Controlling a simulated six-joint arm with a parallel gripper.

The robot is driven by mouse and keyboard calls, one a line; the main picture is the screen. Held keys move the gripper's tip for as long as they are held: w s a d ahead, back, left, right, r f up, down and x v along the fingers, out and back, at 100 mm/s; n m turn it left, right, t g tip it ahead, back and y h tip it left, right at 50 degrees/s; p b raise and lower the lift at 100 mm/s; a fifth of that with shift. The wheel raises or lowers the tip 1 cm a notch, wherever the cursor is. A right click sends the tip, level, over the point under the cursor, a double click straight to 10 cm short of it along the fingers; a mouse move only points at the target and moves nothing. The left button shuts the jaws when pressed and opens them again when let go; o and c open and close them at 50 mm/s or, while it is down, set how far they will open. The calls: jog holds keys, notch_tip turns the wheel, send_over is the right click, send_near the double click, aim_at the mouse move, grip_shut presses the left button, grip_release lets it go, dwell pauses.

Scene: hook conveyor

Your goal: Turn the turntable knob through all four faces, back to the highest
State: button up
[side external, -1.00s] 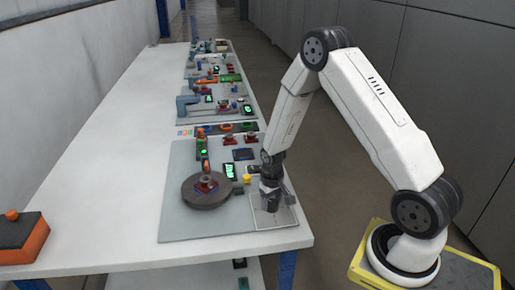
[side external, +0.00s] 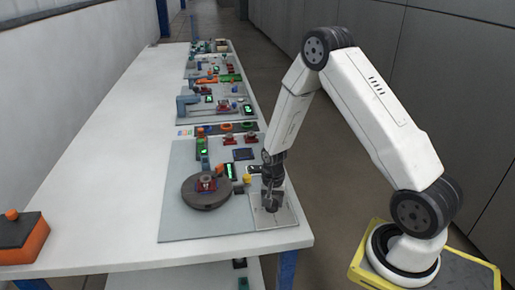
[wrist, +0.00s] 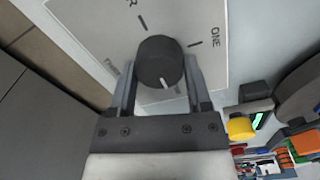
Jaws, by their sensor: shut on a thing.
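In the wrist view, the dark round knob (wrist: 158,55) sits on a pale plate (wrist: 95,15) with printed labels. My gripper (wrist: 160,70) is shut on the knob, one finger on each side. The knob's white mark points down the picture, toward my gripper's body. "ONE" reads at the right, a word ending in "R" at upper left, and a partly hidden word at left. In the side view, my gripper (side external: 271,203) is low over the plate. The dark round turntable (side external: 192,198) is left of it, with a red part (side external: 207,184) on top.
A small green-lit display (side external: 230,171) and a yellow button (side external: 247,179) stand between turntable and plate. More devices line the table behind. An orange and black box (side external: 20,240) is at the near left. The white table (side external: 110,190) is bare along its left side.

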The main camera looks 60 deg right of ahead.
jog(key=shift+d, duration=0.1)
dwell(0.3)
jog(key=o, duration=1.3)
jog(key=shift+r, duration=0.15)
jog(key=shift+r, duration=3.75)
jog(key=s+a+r+n+t, duration=0.1)
jog(key=s+a+r+n, duration=0.2)
jog(key=a+n, duration=0.1)
jog(key=s+a+r+n, duration=0.3)
jog(key=a+n, duration=0.1)
jog(key=s+a+r+n+t, duration=0.1)
jog(key=s+a+r+n, duration=0.2)
jog(key=a+n, duration=0.1)
jog(key=shift+s+a+r+t, duration=0.1)
jog(key=shift+a+t, duration=0.2)
jog(key=shift+a, duration=0.3)
